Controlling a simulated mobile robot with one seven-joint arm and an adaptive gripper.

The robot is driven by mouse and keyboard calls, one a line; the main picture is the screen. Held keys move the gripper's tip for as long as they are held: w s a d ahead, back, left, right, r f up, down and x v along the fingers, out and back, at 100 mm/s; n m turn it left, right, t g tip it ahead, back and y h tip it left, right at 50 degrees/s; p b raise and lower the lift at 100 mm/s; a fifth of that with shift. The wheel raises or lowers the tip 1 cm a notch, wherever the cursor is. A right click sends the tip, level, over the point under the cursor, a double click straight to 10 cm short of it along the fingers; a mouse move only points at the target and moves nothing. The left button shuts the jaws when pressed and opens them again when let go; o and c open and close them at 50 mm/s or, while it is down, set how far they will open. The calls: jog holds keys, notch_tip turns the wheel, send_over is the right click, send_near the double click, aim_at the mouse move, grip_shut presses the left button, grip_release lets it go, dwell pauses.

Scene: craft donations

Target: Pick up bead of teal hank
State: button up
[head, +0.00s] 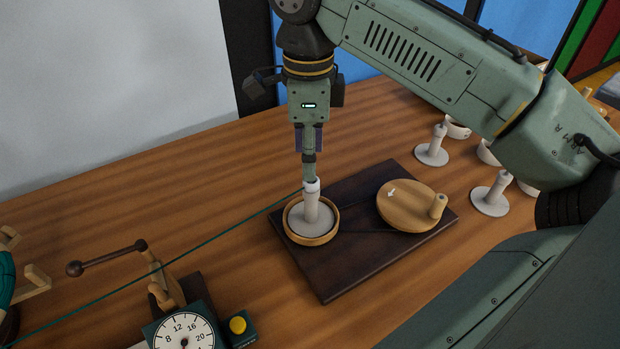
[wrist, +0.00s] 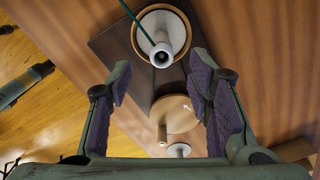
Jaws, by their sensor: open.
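A white bead (head: 312,187) sits at the top of a pale grey post (head: 311,208) with a round base in a wooden ring (head: 292,233). A teal thread (head: 165,264) runs from the bead to the teal hank (head: 5,280), cut off at the left edge. The bead (wrist: 160,55) and thread (wrist: 133,19) also show in the wrist view. My gripper (head: 309,172) points down just above the bead. In the wrist view my gripper (wrist: 162,80) is open, its purple pads wide apart, with the bead beyond them near top centre. Contact cannot be told.
The ring and a wooden disc (head: 405,205) with a peg and white arrow share a dark board (head: 340,275). Grey spools (head: 489,201) and white cups stand at right. A numbered dial (head: 183,332), yellow button (head: 238,325) and wooden crank (head: 110,258) are at front left.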

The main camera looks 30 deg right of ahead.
aim_at(311, 184)
notch_tip(311, 184, down, 6)
jog(key=shift+w+a+r+p, duration=0.1)
jog(key=shift+w+r+p, duration=0.1)
jog(key=shift+p, duration=0.45)
jog(key=shift+c, duration=0.4)
jog(key=c, duration=0.7)
